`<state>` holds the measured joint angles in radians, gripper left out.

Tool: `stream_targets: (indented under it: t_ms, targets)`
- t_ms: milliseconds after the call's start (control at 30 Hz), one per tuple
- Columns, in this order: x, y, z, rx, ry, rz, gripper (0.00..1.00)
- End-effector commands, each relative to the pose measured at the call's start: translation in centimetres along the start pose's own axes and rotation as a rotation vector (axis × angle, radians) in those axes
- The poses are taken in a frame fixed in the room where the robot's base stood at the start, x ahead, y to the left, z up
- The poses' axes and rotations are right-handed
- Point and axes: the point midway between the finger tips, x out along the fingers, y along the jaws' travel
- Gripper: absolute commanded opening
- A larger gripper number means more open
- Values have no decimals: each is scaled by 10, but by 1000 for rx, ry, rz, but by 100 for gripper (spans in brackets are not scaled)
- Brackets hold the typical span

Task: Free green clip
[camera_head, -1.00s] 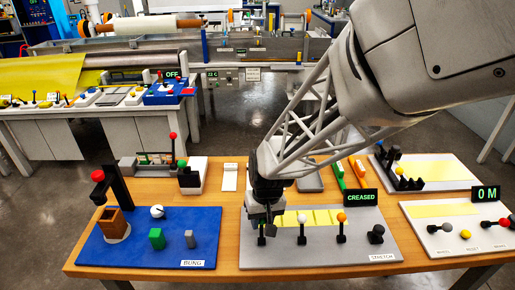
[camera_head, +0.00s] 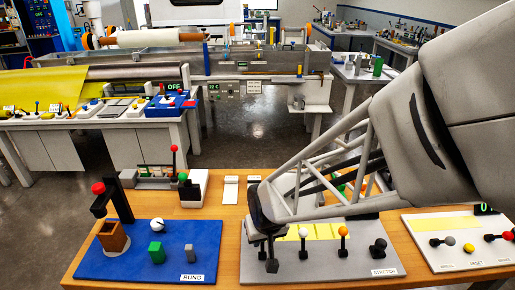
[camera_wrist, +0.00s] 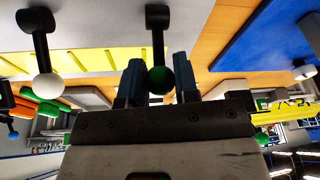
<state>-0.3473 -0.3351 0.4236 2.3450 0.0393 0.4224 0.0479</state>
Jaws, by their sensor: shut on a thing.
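The green clip is a dark lever with a green ball knob (camera_wrist: 158,80) in the wrist view. My gripper (camera_wrist: 158,88) has one finger on each side of that knob and is shut on it. In the head view my gripper (camera_head: 270,262) is low at the front left of the grey STRETCH board (camera_head: 320,264). The arm end covers the green knob there. The yellow strip (camera_head: 322,231) lies on the board behind the clips.
To the right stand similar levers with a white knob (camera_head: 303,233), an orange knob (camera_head: 343,231) and a black knob (camera_head: 380,243). The blue BUNG board (camera_head: 130,262) with a green block (camera_head: 156,252) is to the left. My arm hides the CREASED sign.

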Motion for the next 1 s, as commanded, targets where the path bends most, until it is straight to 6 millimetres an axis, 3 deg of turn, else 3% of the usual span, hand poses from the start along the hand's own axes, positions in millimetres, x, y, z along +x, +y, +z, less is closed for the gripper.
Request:
stream_targets:
  t_ms: [1000]
  targets:
    - [-5,-4,10,-25,191,49,0]
